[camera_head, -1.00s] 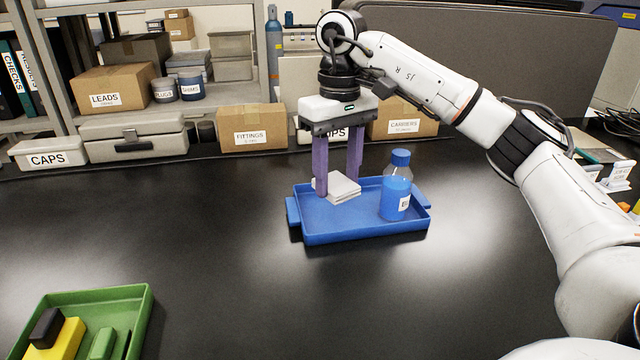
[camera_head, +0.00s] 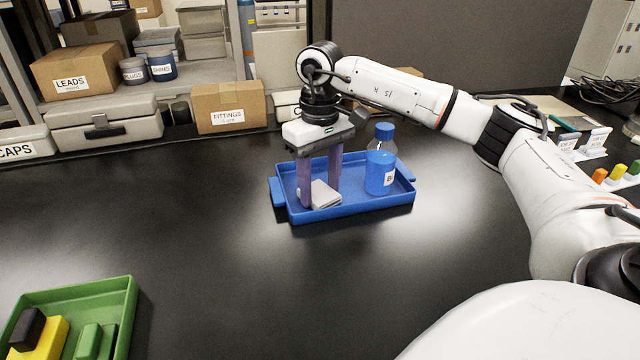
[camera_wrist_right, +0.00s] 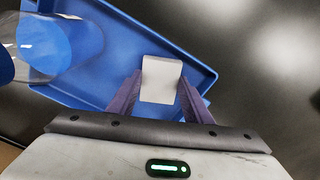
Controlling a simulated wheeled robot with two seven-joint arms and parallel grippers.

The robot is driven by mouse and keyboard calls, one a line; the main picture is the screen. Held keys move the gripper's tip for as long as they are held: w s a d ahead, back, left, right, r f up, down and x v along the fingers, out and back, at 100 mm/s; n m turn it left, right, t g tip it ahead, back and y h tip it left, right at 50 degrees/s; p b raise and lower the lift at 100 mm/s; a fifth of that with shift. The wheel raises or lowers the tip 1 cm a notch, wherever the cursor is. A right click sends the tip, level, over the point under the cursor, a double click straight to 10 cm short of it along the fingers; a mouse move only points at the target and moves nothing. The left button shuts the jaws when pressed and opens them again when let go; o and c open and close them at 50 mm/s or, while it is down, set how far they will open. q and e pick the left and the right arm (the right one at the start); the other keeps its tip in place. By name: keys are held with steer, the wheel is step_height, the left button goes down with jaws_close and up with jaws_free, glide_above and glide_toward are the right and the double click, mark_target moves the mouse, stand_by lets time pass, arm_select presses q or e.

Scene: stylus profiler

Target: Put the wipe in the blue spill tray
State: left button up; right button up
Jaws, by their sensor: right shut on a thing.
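The wipe (camera_head: 322,194) is a small white folded pad in the left part of the blue spill tray (camera_head: 350,212). In the right wrist view the wipe (camera_wrist_right: 160,80) lies between the purple fingers, with the tray (camera_wrist_right: 120,30) around it. My right gripper (camera_head: 320,193) points down into the tray and is shut on the wipe. The wipe is low, at or near the tray floor; I cannot tell whether it touches. My left gripper is not in view.
A blue-capped bottle (camera_head: 381,165) of blue liquid stands in the tray, right of the wipe. A green tray (camera_head: 125,300) with yellow, black and green pieces is at the front left. Boxes, including the FITTINGS box (camera_head: 229,108), line the back. The middle of the bench is clear.

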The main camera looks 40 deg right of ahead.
mark_target(319, 193)
steer(key=shift+f, duration=0.1)
steer(key=o, duration=1.5)
step_height(319, 193, up, 12)
steer(key=shift+r+p, duration=0.2)
steer(key=shift+p, duration=0.5)
